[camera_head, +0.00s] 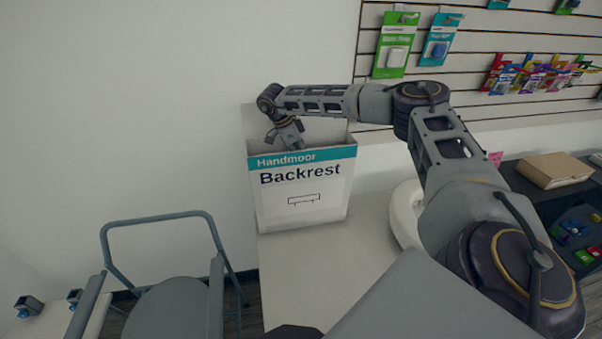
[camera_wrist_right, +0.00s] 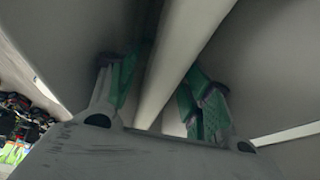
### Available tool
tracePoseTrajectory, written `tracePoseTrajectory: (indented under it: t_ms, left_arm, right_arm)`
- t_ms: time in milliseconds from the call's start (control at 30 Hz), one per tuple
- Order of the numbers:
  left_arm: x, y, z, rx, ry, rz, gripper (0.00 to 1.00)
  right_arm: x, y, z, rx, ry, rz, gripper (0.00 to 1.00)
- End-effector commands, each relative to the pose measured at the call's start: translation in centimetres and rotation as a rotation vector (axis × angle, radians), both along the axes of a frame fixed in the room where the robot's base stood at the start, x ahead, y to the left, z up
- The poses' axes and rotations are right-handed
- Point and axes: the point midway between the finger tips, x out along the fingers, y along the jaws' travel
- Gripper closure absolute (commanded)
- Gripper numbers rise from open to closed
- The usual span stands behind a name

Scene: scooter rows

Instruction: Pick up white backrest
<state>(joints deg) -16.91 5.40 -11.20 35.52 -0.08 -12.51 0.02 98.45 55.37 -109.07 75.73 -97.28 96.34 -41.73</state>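A white box labelled "Handmoor Backrest" (camera_head: 303,190) stands open-topped on a white surface against the wall. My right gripper (camera_head: 294,145) reaches down into it from above, its fingertips hidden by the box front. In the right wrist view, a long white bar (camera_wrist_right: 180,65), seemingly the white backrest, runs between the green-padded fingers of the right gripper (camera_wrist_right: 160,85). The fingers are spread on either side of the bar, with gaps visible. The backrest is hidden inside the box in the head view. My left gripper is not in view.
A white curved object (camera_head: 405,215) is partly behind my right arm. A dark shelf with a cardboard box (camera_head: 555,170) is at right. Packaged goods (camera_head: 395,47) hang on the slatted wall.

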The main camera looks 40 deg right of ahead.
Motion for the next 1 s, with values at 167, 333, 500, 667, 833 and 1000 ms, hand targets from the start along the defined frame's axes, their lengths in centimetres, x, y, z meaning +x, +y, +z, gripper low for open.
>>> tracePoseTrajectory:
  t_ms: [167, 333, 500, 667, 833, 1000]
  left_arm:
    - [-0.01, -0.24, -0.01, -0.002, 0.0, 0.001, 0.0]
    - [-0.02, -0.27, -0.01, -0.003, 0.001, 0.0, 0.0]
    - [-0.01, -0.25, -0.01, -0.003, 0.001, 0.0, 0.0]
    - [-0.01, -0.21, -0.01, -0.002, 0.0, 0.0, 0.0]
    - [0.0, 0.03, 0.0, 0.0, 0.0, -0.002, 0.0]
    - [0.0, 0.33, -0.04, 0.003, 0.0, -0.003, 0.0]
  right_arm:
    - [0.0, 0.0, 0.01, 0.0, 0.0, 0.0, 0.73]
    - [0.0, 0.01, 0.02, 0.0, 0.0, 0.0, 0.95]
    - [0.01, 0.0, 0.02, 0.0, 0.0, 0.0, 1.0]
    - [0.01, 0.01, 0.03, 0.0, 0.0, 0.0, 1.0]
    - [0.07, 0.01, 0.13, 0.0, -0.002, 0.0, 1.0]
    - [0.07, 0.02, 0.14, 0.0, -0.002, 0.0, 1.0]
